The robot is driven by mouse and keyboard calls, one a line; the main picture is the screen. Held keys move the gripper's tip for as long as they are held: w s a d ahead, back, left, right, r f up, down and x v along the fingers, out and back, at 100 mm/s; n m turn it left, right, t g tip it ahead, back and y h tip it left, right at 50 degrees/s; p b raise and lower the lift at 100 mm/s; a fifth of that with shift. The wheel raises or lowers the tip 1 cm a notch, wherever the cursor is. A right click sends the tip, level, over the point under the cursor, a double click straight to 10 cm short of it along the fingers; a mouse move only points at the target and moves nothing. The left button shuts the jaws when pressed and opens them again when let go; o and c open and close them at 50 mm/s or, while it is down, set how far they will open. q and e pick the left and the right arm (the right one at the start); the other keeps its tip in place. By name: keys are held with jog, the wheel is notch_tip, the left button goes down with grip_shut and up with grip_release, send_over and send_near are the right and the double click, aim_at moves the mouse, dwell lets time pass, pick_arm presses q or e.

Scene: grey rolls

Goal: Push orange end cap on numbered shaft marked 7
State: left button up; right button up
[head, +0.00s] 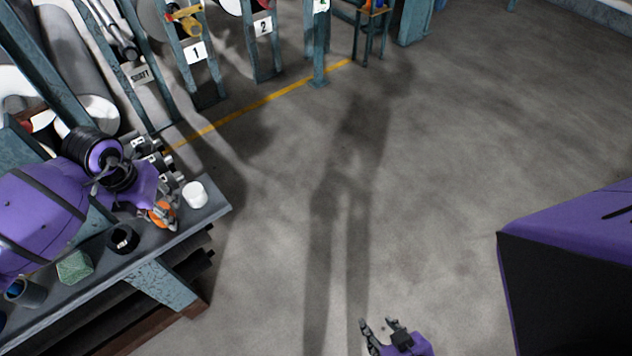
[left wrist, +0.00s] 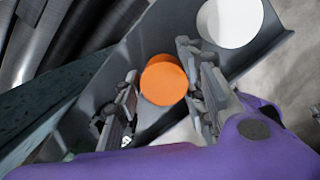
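The orange end cap (head: 158,213) stands on the grey bench shelf (head: 215,208), partly hidden by my left gripper in the head view. In the left wrist view the cap (left wrist: 163,82) shows its round orange top between the two fingers of my left gripper (left wrist: 160,90). The fingers are apart, one on each side of the cap, and do not look closed on it. My right gripper (head: 381,326) is open and empty above the floor at the bottom. Shaft positions marked 1 (head: 196,53) and 2 (head: 263,27) show; no mark 7 is readable.
A white round cap (head: 195,194) stands beside the orange one, also in the left wrist view (left wrist: 230,20). A black ring-shaped cap (head: 122,238) and a green block (head: 74,267) sit along the shelf. Blue-green rack posts (head: 318,45) stand behind.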

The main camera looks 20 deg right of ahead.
pick_arm(q)
jog(key=c, duration=0.4)
jog(key=shift+c, duration=0.2)
jog(key=shift+r, duration=0.1)
